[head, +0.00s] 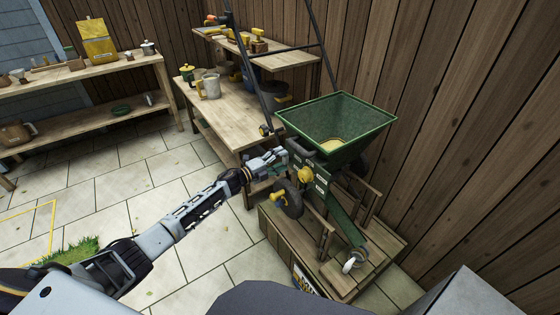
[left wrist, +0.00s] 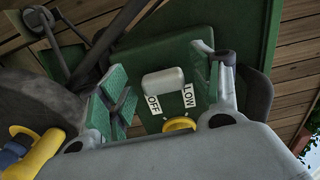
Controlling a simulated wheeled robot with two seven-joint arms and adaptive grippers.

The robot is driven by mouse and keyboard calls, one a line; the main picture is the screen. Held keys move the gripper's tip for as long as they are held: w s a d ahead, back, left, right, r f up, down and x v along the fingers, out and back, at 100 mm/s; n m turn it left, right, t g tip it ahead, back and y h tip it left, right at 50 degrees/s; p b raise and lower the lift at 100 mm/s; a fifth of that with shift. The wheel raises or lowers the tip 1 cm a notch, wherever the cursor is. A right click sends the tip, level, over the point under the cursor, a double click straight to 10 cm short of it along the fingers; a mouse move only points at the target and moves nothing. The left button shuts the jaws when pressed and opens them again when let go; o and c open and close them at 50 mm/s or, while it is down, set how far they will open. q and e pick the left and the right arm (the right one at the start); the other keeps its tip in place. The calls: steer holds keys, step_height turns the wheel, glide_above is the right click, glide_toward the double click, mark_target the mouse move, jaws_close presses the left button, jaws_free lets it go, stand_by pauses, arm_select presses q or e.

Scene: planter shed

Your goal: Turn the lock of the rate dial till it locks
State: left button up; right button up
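The green planter machine (head: 338,122) stands on a wooden platform, with some tan grain in its hopper. On its front is a round yellow knob (head: 305,174), which I take for part of the rate dial; only its top edge (left wrist: 180,124) shows in the left wrist view. Above it are a pale grey block (left wrist: 163,82) and white labels reading OFF and LOW. My left gripper (head: 281,161) is at the machine's front, close to the knob. Its green-padded fingers (left wrist: 160,75) are apart, with nothing seen held between them. My right gripper is out of view.
A yellow handle (left wrist: 32,152) and dark wheel lie beside the gripper. The wooden platform (head: 275,232) is below. A workbench (head: 225,117) with a metal jug (head: 209,87) stands behind, left. The plank wall is close on the right. Tiled floor is open at left.

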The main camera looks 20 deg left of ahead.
arm_select(q)
steer(key=shift+s, duration=0.1)
steer(key=v, duration=1.2)
stand_by(0.7)
stand_by(0.6)
